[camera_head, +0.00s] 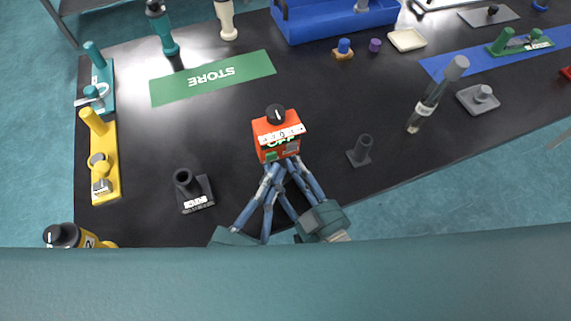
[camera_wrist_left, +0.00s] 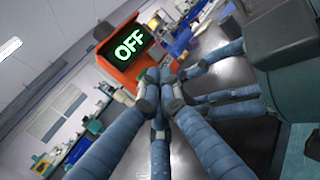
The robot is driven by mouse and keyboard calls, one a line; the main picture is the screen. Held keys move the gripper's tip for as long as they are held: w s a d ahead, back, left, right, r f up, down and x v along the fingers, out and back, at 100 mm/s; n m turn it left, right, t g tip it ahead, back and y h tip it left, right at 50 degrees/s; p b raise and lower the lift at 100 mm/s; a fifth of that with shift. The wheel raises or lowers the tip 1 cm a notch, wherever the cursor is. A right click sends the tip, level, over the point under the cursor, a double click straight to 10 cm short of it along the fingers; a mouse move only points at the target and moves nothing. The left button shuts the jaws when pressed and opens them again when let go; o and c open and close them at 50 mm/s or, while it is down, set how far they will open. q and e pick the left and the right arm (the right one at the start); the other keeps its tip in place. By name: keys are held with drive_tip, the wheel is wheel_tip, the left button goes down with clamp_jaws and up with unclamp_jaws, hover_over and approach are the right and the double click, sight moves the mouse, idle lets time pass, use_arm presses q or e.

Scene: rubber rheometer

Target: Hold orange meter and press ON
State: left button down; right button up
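The orange meter (camera_head: 264,141) has a black knob on top, and its face reads OFF in green. In the left wrist view the meter (camera_wrist_left: 119,69) shows a large lit OFF display. A small green part (camera_head: 271,156) sits low on its face. My left gripper (camera_head: 273,171) has its blue fingers drawn together at the tips, close in front of the meter's lower edge. My right gripper (camera_head: 289,164) reaches to the same edge from the right. Its fingertips overlap the others, so its grip and contact are hidden. I cannot tell whether the meter is off the table.
The black table (camera_head: 225,130) has a green STORE mat (camera_head: 165,92) at back left. A dark grey holder (camera_head: 196,192) stands at front left and another (camera_head: 361,150) right of the meter. A yellow stand (camera_head: 107,160) is at left, a blue bin (camera_head: 330,28) behind.

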use_arm(q)
drive_tip(key=shift+w, duration=0.15)
idle(0.5)
drive_tip(key=shift+w+a, duration=0.15)
drive_tip(key=shift+w, duration=0.25)
idle(0.4)
drive_tip(key=shift+s, duration=0.5)
drive_tip(key=shift+s, duration=0.1)
drive_tip(key=s+d, duration=0.2)
drive_tip(key=s, duration=0.3)
drive_tip(key=shift+s, duration=0.3)
drive_tip(key=shift+d, duration=0.1)
